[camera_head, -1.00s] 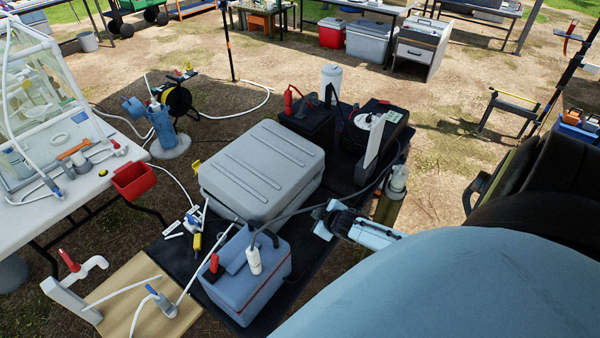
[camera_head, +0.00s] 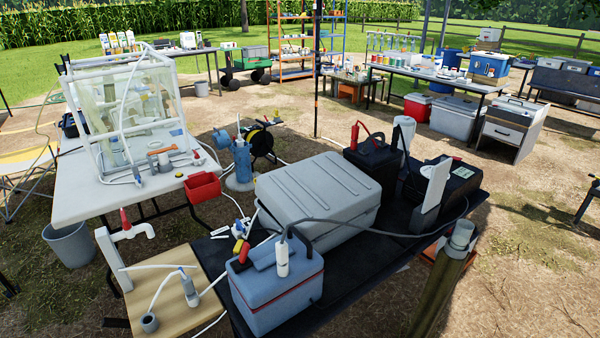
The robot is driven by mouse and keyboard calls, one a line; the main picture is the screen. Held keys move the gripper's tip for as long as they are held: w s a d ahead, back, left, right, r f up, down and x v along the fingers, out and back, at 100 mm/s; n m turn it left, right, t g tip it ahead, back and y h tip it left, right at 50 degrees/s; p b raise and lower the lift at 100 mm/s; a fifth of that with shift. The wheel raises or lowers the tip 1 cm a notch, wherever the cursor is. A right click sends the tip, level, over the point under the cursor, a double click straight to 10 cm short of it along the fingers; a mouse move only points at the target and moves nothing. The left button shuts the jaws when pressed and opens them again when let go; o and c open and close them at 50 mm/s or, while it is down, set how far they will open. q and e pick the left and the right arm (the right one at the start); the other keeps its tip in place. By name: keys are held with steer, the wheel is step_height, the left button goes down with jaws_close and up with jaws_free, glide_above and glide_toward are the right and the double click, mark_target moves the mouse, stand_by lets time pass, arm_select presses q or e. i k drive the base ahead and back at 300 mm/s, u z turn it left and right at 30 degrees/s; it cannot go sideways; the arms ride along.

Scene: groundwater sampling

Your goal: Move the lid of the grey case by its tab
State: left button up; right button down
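The grey case (camera_head: 318,195) sits on the dark table, with its ribbed lid (camera_head: 315,185) facing up. The lid looks shut, with no clear gap along its edge. I cannot make out the tab from here. Neither of my grippers shows in the head view now, so I cannot tell their state or distance from the case.
A blue-grey cooler box (camera_head: 277,285) with a hose stands in front of the case. Black boxes (camera_head: 372,160) stand behind it, and an upright white panel (camera_head: 432,195) stands to its right. A post (camera_head: 440,285) rises at the front right. A white table (camera_head: 110,190) is left.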

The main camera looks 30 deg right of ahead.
mark_target(326, 185)
steer(key=u, duration=2.95)
steer(key=k, duration=2.35)
steer(key=z, duration=2.3)
